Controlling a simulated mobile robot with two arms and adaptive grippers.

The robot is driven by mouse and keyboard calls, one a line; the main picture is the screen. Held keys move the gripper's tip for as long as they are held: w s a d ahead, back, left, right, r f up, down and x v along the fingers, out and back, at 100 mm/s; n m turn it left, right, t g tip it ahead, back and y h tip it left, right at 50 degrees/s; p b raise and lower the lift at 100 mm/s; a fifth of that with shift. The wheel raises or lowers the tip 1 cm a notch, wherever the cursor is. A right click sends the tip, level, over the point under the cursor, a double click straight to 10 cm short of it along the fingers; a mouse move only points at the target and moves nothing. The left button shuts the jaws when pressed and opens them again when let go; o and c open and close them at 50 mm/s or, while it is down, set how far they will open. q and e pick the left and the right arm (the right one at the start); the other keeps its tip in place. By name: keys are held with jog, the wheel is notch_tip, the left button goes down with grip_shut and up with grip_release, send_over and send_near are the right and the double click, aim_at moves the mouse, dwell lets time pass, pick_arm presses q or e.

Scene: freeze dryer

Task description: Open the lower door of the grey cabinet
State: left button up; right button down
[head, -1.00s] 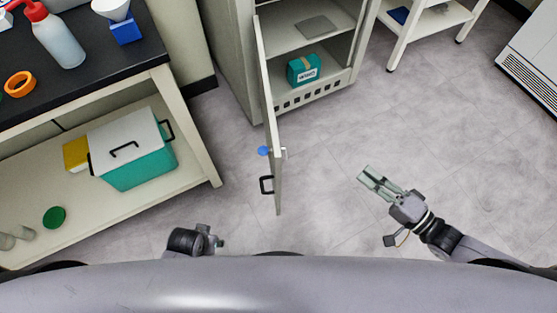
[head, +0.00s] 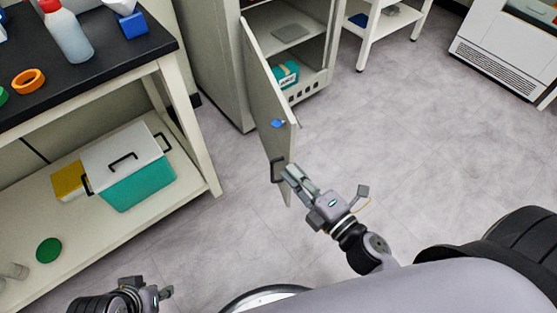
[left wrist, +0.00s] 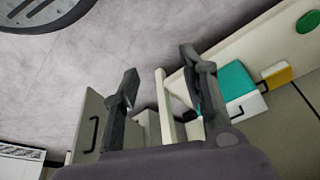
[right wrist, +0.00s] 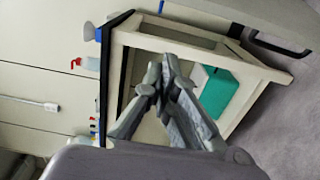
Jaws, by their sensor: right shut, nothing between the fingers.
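The grey cabinet (head: 215,60) has its lower door (head: 262,90) standing open, swung out toward me. The door's outer face shows a blue knob (head: 277,123) and a black handle (head: 276,170) near its free edge. My right gripper (head: 288,172) is shut and empty, its fingertips overlapping the door's free edge beside the handle; I cannot tell whether they touch. The right wrist view shows its closed fingers (right wrist: 165,75) and a dark handle (right wrist: 280,45) at upper right. My left gripper (head: 165,293) is low at the left; its fingers (left wrist: 160,80) are apart and empty.
A black-topped bench (head: 110,75) stands at the left, with a teal box with a white lid (head: 140,185) on its lower shelf. A teal package (head: 287,73) sits inside the cabinet. A white shelf (head: 385,22) stands behind. Floor (head: 400,140) to the right is clear.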

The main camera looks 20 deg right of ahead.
jog(key=p+x, duration=0.2)
jog(key=x, duration=0.8)
pick_arm(q)
jog(key=shift+w+r+b, duration=0.1)
jog(key=shift+r+b, duration=0.4)
jog(key=shift+r, duration=0.05)
pick_arm(e)
jog(key=d, duration=0.4)
jog(key=shift+s, duration=0.2)
jog(key=shift+d, duration=0.15)
